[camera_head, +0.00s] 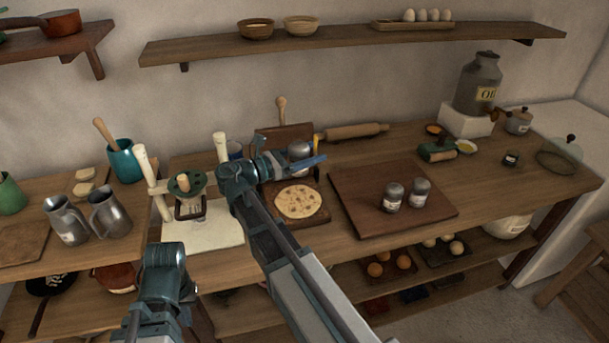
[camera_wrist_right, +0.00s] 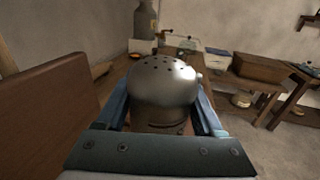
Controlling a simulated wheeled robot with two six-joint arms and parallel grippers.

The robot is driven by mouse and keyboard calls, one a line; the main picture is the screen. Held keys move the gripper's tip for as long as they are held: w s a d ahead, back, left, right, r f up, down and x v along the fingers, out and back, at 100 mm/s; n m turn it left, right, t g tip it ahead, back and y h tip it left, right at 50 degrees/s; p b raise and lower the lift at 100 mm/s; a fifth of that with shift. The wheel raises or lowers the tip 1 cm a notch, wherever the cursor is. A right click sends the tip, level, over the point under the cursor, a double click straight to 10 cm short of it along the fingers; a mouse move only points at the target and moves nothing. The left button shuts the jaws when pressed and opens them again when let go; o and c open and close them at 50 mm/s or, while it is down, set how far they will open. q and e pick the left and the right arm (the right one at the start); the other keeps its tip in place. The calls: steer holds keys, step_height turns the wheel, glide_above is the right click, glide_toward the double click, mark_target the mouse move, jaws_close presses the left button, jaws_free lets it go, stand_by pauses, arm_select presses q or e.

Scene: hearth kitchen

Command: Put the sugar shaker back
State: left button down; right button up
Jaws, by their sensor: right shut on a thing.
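My right gripper (camera_head: 304,160) is shut around a metal shaker (camera_head: 299,148) with a domed, perforated top. In the right wrist view this shaker (camera_wrist_right: 163,82) stands between the two blue fingers, dome towards the camera; its lower part is hidden. I take it as the sugar shaker, but no label shows on it. It is near the back of the table, behind the round flatbread (camera_head: 298,202). Two similar labelled shakers, one (camera_head: 393,198) beside the other (camera_head: 420,192), stand on a dark board. My left gripper (camera_head: 165,257) is low at the left, its fingers not clear.
The dark board (camera_head: 362,212) has bare room left of the two shakers. A rolling pin (camera_head: 352,131) lies behind it. A press (camera_head: 187,193), metal jugs (camera_head: 110,214) and a teal crock (camera_head: 124,160) stand left. A large can (camera_head: 478,83) stands on a white block at right.

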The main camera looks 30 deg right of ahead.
steer(key=s+d+f+g+b, duration=0.1)
steer(key=s+d+f+b, duration=0.15)
steer(key=d, duration=1.35)
steer(key=s+d+f+b, duration=0.1)
steer(key=d+f+b, duration=0.2)
steer(key=d, duration=1.4)
steer(key=shift+m, duration=0.4)
steer(key=f+b, duration=0.9)
steer(key=shift+w+a+f, duration=0.15)
steer(key=shift+a+f, duration=0.05)
steer(key=shift+f, duration=0.05)
steer(key=shift+f+b, duration=0.1)
steer(key=shift+b, duration=0.2)
steer(key=shift+f, duration=0.15)
steer(key=o, duration=1.5)
